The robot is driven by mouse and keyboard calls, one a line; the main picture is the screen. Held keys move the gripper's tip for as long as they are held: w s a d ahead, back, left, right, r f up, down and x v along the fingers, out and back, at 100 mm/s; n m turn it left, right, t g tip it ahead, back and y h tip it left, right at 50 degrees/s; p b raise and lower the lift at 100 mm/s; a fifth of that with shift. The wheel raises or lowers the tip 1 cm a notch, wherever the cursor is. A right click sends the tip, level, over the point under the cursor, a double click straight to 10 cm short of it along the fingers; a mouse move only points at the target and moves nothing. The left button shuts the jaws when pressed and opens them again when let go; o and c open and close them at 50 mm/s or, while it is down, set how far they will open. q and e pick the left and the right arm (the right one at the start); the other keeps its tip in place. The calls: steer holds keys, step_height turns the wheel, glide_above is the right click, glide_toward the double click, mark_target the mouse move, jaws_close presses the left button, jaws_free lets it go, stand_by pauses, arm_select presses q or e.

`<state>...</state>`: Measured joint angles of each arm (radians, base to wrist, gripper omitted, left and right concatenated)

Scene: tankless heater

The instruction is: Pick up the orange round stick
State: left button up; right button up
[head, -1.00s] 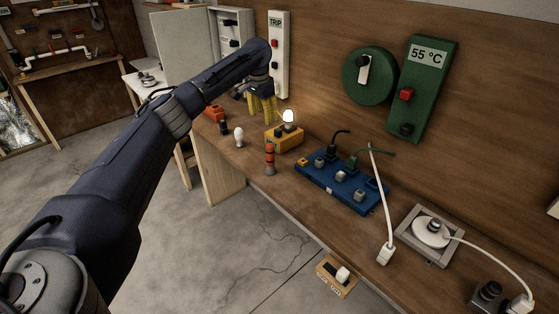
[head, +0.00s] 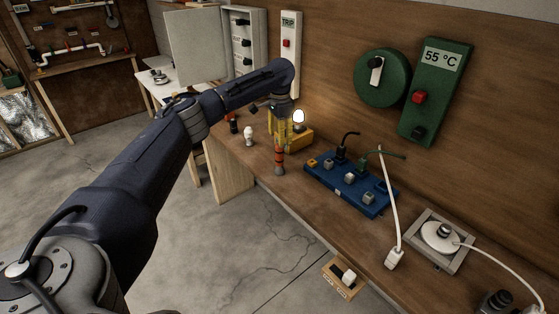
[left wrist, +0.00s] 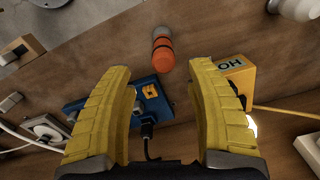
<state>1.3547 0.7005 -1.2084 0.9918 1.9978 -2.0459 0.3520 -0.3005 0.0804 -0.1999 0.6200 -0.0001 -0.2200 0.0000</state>
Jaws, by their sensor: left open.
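My right gripper is not in view.
A yellow box (head: 300,138) with a lit bulb is close beside the left gripper. A white bulb (head: 249,135) stands left of the stick. A blue panel (head: 350,184) with plugs and cables lies to the right. The wooden wall (head: 335,40) rises behind.

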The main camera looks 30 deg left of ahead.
mark_target(279, 152)
arm_select(q)
steer(key=shift+w+a+f, duration=0.1)
steer(key=shift+a+f, duration=0.05)
steer(key=shift+f, duration=1.9)
steer(key=shift+w+a+f, duration=0.1)
steer(key=shift+f, duration=1.9)
steer(key=shift+c, duration=0.2)
jaws_close()
